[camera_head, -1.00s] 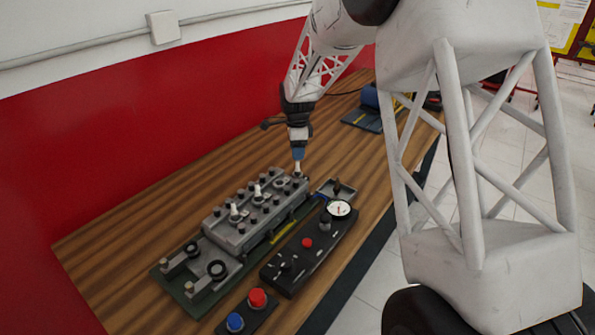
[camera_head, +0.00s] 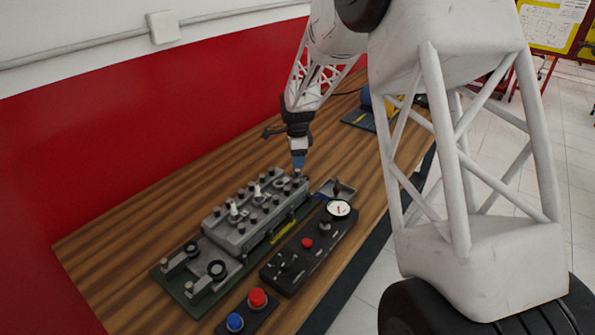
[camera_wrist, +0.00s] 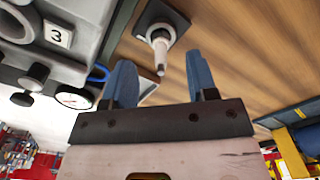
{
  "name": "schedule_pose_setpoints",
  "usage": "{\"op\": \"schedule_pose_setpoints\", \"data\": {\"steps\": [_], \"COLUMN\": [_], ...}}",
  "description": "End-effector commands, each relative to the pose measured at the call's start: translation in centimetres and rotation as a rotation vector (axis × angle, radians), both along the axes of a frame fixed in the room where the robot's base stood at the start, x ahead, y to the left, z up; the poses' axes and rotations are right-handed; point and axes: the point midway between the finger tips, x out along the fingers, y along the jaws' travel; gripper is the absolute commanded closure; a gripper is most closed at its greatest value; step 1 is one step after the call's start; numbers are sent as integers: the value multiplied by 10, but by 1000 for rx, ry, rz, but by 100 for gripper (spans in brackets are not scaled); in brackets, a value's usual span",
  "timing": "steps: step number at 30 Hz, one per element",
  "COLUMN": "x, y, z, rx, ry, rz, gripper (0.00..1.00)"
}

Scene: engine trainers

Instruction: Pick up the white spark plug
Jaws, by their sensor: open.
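In the wrist view a white spark plug (camera_wrist: 160,38) stands out from a small dark square plate, its thin metal tip pointing toward my gripper. My gripper (camera_wrist: 162,82) is open, its two blue fingers apart and nothing between them. The plug's tip lies just beyond the fingertips, near the middle of the gap. In the head view my gripper (camera_head: 298,164) points down by the far end of the grey engine block (camera_head: 226,232). The plug near it cannot be made out there. Two other white plugs (camera_head: 233,210) stand upright in the block.
A small tray (camera_head: 347,193) and a black panel (camera_head: 318,250) with a dial gauge (camera_head: 339,209) lie right of the block. A button box (camera_head: 246,311) is at the front. The wooden table (camera_head: 130,235) is clear left of the block. A red wall stands behind.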

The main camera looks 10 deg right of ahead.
Motion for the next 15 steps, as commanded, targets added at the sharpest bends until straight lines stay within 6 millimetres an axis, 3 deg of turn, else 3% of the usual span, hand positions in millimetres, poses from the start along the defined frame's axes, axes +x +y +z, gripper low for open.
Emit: {"op": "schedule_pose_setpoints", "data": {"steps": [9,15], "x": [1,1], "y": [-1,-1], "z": [-35,-45], "rx": [0,0], "ry": [2,0], "rz": [0,0], "gripper": [47,47]}}
